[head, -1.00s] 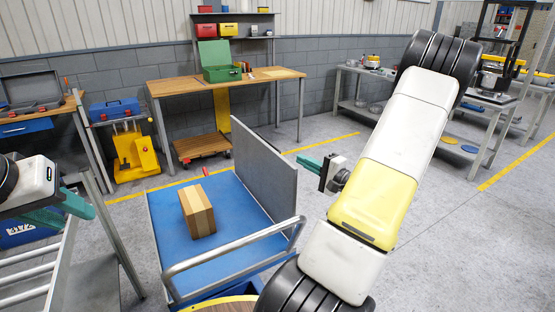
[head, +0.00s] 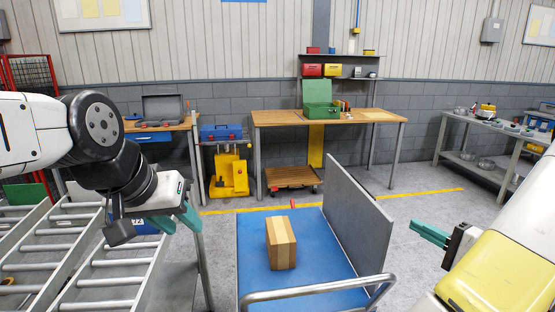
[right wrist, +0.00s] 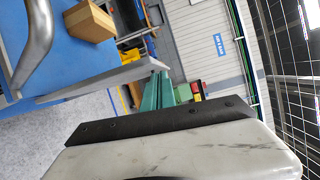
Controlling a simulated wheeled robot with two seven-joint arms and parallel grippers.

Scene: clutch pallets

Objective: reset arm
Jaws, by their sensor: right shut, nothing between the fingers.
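My left gripper (head: 178,220) hangs at the left of the head view, with its teal fingers apart and nothing between them. It is above the roller conveyor's right end, left of the blue cart. My right gripper (head: 428,233) is at the right of the head view, over open floor right of the cart. Its teal fingers are together and empty. They also show in the right wrist view (right wrist: 163,91), pointing away from the camera. My right arm's white and yellow links fill the lower right corner of the head view.
A blue cart (head: 252,245) with a grey upright panel (head: 355,220) and a metal handle carries a cardboard box (head: 281,243). A roller conveyor (head: 95,265) lies at left. A workbench (head: 330,117) with a green case stands behind. Floor right of the cart is clear.

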